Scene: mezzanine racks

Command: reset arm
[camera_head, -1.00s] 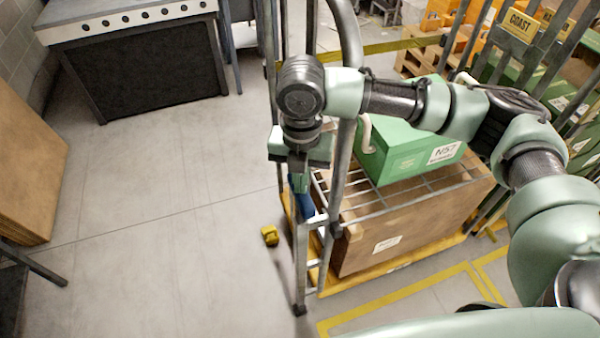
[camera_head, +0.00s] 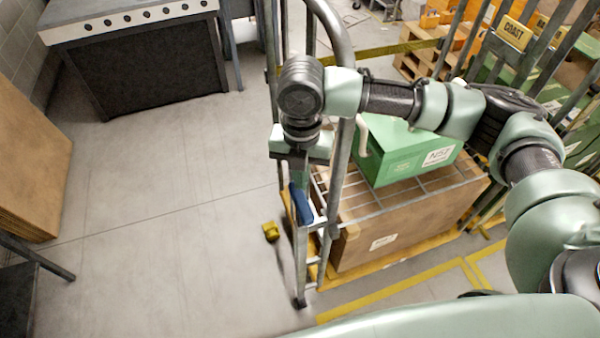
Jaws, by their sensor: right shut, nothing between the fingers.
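My right arm reaches in from the right side of the head view and bends down at the wrist. My right gripper (camera_head: 301,178) points down beside the metal rail of a cart. It is shut and empty. A blue object (camera_head: 301,205) shows just below it, against the cart's upright; I cannot tell whether they touch. My left gripper is not in view.
A green box (camera_head: 405,158) sits on the wire shelf above a large brown carton (camera_head: 410,228). A small yellow object (camera_head: 270,231) lies on the floor left of the cart. A black-fronted bench (camera_head: 150,70) stands at the back left. The floor between is clear.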

